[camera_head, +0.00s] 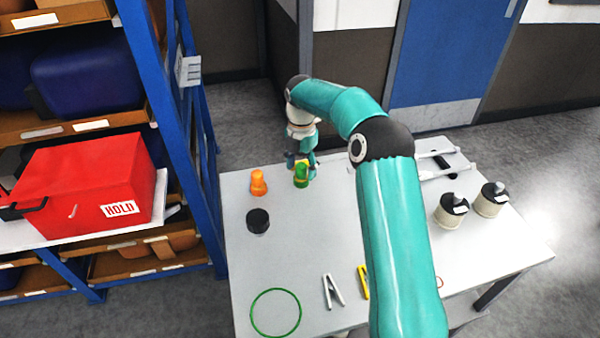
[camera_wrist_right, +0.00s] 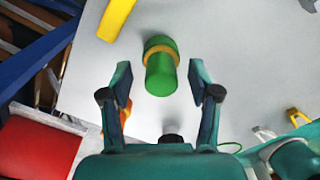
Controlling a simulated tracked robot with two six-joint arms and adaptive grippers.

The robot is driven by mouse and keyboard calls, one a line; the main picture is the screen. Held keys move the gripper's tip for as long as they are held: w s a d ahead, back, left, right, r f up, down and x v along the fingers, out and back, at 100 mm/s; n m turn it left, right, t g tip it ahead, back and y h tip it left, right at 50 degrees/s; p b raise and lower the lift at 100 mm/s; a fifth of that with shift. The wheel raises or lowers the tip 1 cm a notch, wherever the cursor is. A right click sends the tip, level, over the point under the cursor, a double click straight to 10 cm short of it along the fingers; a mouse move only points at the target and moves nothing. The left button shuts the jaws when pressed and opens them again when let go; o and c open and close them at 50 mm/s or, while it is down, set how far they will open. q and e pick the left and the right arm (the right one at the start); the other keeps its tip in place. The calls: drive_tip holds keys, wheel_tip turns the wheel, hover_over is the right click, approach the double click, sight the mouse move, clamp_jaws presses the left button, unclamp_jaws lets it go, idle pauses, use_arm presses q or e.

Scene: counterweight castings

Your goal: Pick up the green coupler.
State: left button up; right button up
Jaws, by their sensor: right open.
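The green coupler (camera_head: 301,178) stands near the far edge of the white table, beside an orange coupler (camera_head: 259,183). In the right wrist view the green coupler (camera_wrist_right: 160,75) shows as a green cylinder with a tan band around it. My right gripper (camera_head: 301,160) is at the green coupler, partly behind it in the head view. In the wrist view its two fingers (camera_wrist_right: 161,80) are spread, one on each side of the coupler, with a gap to both. The fingers hold nothing. My left gripper is in neither view.
A black-topped cylinder (camera_head: 258,221) stands nearer on the table (camera_head: 290,262). A green ring (camera_head: 275,312) and a white A-shaped piece (camera_head: 333,291) lie at the front. Two black-topped canisters (camera_head: 451,211) stand at right. A blue rack with a red HOLD box (camera_head: 90,185) borders the left.

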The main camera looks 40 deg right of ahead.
drive_tip(key=shift+c, duration=0.4)
clamp_jaws()
drive_tip(key=shift+r, duration=0.1)
drive_tip(key=shift+r, duration=0.8)
wheel_tip(320, 180, up, 9)
drive_tip(key=p, duration=0.2)
wheel_tip(320, 180, up, 8)
drive_tip(key=p, duration=0.3)
hover_over(301, 164)
drive_tip(key=shift+s+r+p, duration=0.1)
drive_tip(key=shift+r+p, duration=0.5)
drive_tip(key=shift+r, duration=0.05)
drive_tip(key=shift+a, duration=0.1)
